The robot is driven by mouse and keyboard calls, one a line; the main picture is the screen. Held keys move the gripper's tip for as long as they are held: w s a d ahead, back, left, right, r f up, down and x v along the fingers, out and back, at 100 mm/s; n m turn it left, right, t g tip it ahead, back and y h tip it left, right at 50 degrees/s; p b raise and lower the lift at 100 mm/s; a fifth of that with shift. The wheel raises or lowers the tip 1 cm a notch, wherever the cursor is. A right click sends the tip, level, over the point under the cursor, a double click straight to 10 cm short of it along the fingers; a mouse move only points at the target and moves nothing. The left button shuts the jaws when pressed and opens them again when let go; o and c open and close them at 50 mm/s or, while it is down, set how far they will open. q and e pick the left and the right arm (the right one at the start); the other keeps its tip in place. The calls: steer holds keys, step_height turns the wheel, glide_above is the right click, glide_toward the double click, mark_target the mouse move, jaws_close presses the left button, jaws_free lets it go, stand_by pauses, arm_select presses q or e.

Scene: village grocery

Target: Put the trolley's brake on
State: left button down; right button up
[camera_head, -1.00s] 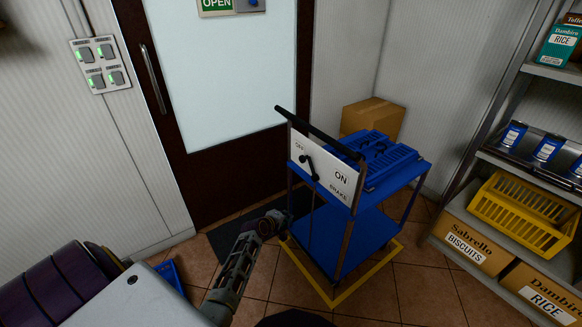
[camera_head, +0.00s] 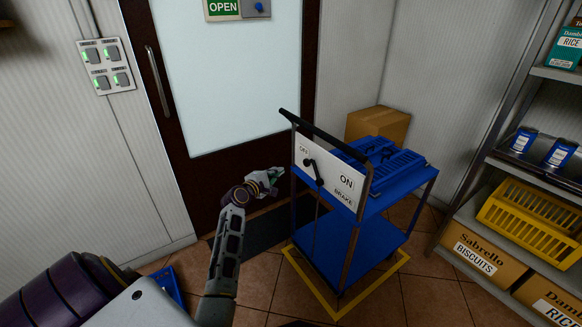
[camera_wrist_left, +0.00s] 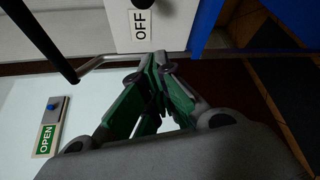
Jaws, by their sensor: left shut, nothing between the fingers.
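The blue trolley (camera_head: 352,235) stands inside a yellow floor outline. A white brake plate (camera_head: 331,171) under its black push bar (camera_head: 325,137) reads OFF at the left and ON at the right. A black brake lever (camera_head: 314,173) on the plate has its upper end near OFF. In the left wrist view, the OFF label (camera_wrist_left: 140,25) shows with a black knob (camera_wrist_left: 142,3) beside it at the top edge. My left gripper (camera_head: 277,175) is shut and empty, just left of the plate and apart from the lever. Its green fingers (camera_wrist_left: 152,85) show close together in the wrist view. My right gripper is out of view.
A door with a glass pane (camera_head: 225,75) is behind the trolley, with a dark mat (camera_head: 262,228) before it. Shelves (camera_head: 505,175) with goods stand at the right. A cardboard box (camera_head: 378,124) is behind the trolley. A blue object (camera_head: 165,285) lies on the floor at left.

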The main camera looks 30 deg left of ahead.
arm_select(q)
steer(key=shift+w, duration=0.1)
steer(key=shift+w+f+b, duration=0.75)
steer(key=shift+w+b, duration=0.3)
steer(key=shift+w, duration=3.8)
steer(key=shift+s+d+r, duration=0.15)
steer(key=shift+d+r, duration=0.05)
steer(key=shift+d, duration=0.35)
steer(key=shift+s+d+r, duration=0.2)
steer(key=shift+d+r, duration=0.05)
steer(key=shift+d, duration=0.25)
steer(key=shift+s+d+r, duration=0.15)
steer(key=shift+d+r, duration=0.05)
steer(key=shift+d, duration=0.35)
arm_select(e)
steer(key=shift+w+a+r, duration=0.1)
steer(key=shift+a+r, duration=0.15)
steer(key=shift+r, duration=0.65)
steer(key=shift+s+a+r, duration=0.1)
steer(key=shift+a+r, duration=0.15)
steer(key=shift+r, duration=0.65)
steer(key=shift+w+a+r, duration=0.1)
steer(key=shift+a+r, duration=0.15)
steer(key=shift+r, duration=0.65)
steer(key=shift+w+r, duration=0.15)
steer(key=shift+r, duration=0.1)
